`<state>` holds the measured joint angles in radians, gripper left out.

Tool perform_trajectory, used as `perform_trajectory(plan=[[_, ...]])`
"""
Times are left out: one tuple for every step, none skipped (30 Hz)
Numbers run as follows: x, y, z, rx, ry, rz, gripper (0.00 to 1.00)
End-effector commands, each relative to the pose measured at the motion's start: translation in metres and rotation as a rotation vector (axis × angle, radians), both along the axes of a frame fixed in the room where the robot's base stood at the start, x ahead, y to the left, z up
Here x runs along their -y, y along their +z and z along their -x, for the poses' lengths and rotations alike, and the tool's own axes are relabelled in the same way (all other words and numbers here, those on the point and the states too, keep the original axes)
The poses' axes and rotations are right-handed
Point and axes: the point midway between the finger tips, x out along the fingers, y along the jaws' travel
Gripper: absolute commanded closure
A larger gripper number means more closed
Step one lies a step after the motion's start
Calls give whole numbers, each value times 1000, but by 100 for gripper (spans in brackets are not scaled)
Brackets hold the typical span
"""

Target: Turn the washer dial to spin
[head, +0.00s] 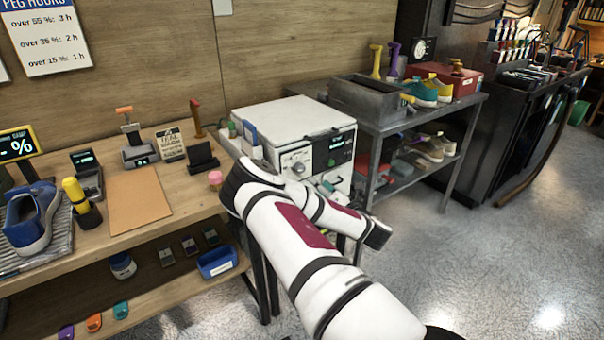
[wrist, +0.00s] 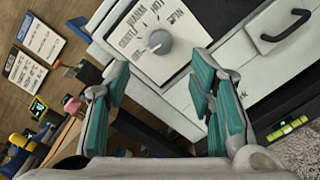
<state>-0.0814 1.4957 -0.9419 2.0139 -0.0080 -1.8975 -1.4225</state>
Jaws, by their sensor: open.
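The washer (head: 310,117) is a white box with a display on its front, beside the wooden bench. Its grey round dial (wrist: 160,42) sits on a white panel in the wrist view, with printed labels around it, including GENTLE, WARM, HOT and SPIN. SPIN is at the upper right of the dial. I cannot tell clearly which label the dial points to. The dial also shows in the head view (head: 298,168). My gripper (wrist: 160,77) is open, its teal fingers apart and empty, just below the dial in the wrist view and not visibly touching it. My arm hides the gripper in the head view.
A drawer with a black handle (wrist: 286,30) is right of the dial panel. A metal shelf (head: 412,118) with shoes and a grey bin (head: 370,97) stands right of the washer. The bench (head: 105,235) at left holds a blue sneaker (head: 30,220) and small tools.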

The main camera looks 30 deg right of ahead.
Motion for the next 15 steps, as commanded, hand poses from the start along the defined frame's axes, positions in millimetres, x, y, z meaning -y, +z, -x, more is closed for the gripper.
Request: perform_trajectory(plan=[[-1, 0, -11, 4, 3, 0, 51], [-1, 1, -17, 4, 3, 0, 51], [0, 0, -25, 3, 1, 0, 51], [0, 0, -31, 4, 2, -1, 51], [0, 0, -37, 3, 1, -1, 51], [0, 0, -45, 3, 3, -1, 51], [0, 0, -50, 2, 2, -1, 51], [0, 0, -56, 2, 2, -1, 51], [0, 0, -63, 2, 2, -1, 51], [0, 0, -67, 2, 1, -2, 51], [0, 0, -72, 2, 1, -2, 51], [0, 0, -77, 2, 1, -2, 51], [1, 0, -80, 1, 0, -2, 51], [1, 0, -84, 2, 1, -2, 51], [1, 0, -87, 1, 0, -2, 51]])
